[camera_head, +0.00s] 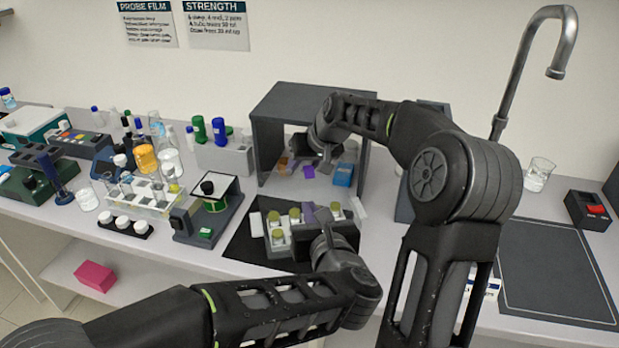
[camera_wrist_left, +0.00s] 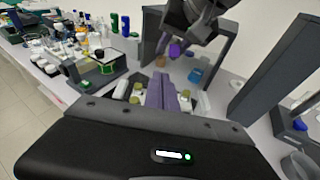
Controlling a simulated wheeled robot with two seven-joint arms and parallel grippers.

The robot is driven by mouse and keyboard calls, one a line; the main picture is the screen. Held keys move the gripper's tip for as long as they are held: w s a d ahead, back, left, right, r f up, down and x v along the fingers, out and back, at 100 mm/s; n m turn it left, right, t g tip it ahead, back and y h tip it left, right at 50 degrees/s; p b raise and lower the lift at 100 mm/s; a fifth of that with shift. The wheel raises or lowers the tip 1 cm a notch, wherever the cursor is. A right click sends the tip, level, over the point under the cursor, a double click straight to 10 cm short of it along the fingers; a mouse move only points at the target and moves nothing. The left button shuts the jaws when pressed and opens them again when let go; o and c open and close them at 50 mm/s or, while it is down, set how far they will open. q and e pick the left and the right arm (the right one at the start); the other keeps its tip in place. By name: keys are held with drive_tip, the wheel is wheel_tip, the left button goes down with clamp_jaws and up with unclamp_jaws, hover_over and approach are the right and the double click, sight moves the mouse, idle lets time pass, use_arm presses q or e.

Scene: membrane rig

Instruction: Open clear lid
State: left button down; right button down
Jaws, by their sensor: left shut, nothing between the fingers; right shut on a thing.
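I cannot make out the clear lid with certainty. A pale rack of yellow-capped vials (camera_head: 280,235) sits on a dark mat (camera_head: 240,240) before the grey open-fronted box; pale flat pieces (camera_head: 257,224) show at its side. My left gripper (camera_head: 322,214) is shut and empty over the rack; its purple fingers also show in the left wrist view (camera_wrist_left: 165,92). My right gripper (camera_head: 312,168) reaches in front of the grey box (camera_head: 268,140), behind and above the rack. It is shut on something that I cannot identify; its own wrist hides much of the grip.
Small orange and blue items (camera_head: 343,174) lie inside the box. A green-screened device (camera_head: 205,215), tube rack (camera_head: 150,195) and bottles crowd the left. A faucet (camera_head: 520,70), beaker (camera_head: 538,173) and red-switch box (camera_head: 588,210) stand right. The dark right mat (camera_head: 555,270) is bare.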

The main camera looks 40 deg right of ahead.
use_arm(q)
drive_tip(key=s, duration=0.1)
drive_tip(key=s+d, duration=0.1)
drive_tip(key=shift+s+n, duration=0.35)
drive_tip(key=shift+n, duration=0.05)
drive_tip(key=shift+d, duration=0.1)
approach(306, 171)
wheel_tip(306, 171, down, 3)
drive_tip(key=w, duration=0.2)
use_arm(e)
drive_tip(key=shift+d, duration=0.1)
use_arm(q)
drive_tip(key=shift+w+d+r, duration=0.35)
drive_tip(key=shift+w+d, duration=0.25)
drive_tip(key=shift+w, duration=0.2)
drive_tip(key=shift+w+d+r, duration=0.35)
drive_tip(key=shift+w+d, duration=0.25)
drive_tip(key=shift+w, duration=0.15)
